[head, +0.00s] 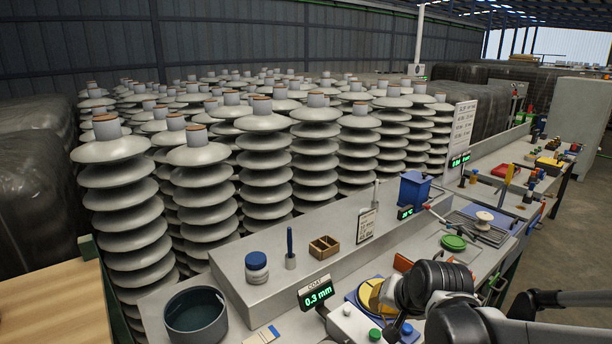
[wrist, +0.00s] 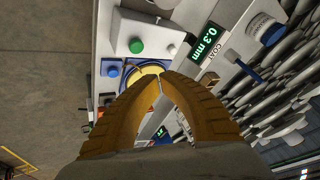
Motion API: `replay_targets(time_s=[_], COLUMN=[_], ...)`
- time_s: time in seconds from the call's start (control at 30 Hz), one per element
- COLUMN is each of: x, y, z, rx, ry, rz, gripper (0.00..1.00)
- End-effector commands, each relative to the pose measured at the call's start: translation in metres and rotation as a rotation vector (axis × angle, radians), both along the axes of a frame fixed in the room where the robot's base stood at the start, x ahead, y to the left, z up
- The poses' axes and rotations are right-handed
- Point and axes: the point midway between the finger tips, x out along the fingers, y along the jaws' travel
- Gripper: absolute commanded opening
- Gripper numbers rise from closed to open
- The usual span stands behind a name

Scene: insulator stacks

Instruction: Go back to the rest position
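My gripper (wrist: 161,77) shows in the wrist view as two curved orange-brown fingers whose tips meet, with nothing visible held between them. In the head view my dark arm (head: 440,285) reaches in from the lower right, over the front bench, and its fingers are mostly hidden there. A yellow disc on a blue base (head: 364,294) lies by the gripper in the head view. The yellow disc (wrist: 146,72) also shows just beyond the fingertips in the wrist view, partly covered by them. I cannot tell the height of the fingertips above it.
A 0.3 mm display (head: 317,292) and a grey box with a green button (head: 352,325) stand close to the gripper. A dark round pot (head: 195,313), a blue bin (head: 414,190) and a green disc (head: 453,242) are on the bench. Insulator stacks (head: 265,160) stand behind it.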

Motion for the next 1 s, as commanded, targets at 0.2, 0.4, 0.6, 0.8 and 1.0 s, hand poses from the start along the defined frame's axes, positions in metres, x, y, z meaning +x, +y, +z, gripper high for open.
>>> replay_targets(time_s=[0.2,0.4,0.6,0.8,1.0], x=[-0.079,-0.139,-0.167,-0.170,-0.170], y=[0.000,-0.004,-0.006,-0.007,-0.007], z=[0.044,0.057,0.057,0.057,0.057], rx=[-0.161,-0.289,-0.353,-0.363,-0.362], ry=[-0.009,-0.013,-0.014,-0.014,-0.014], rz=[0.145,0.262,0.319,0.328,0.328], gripper=[0.00,0.00,0.00,0.00,0.00])
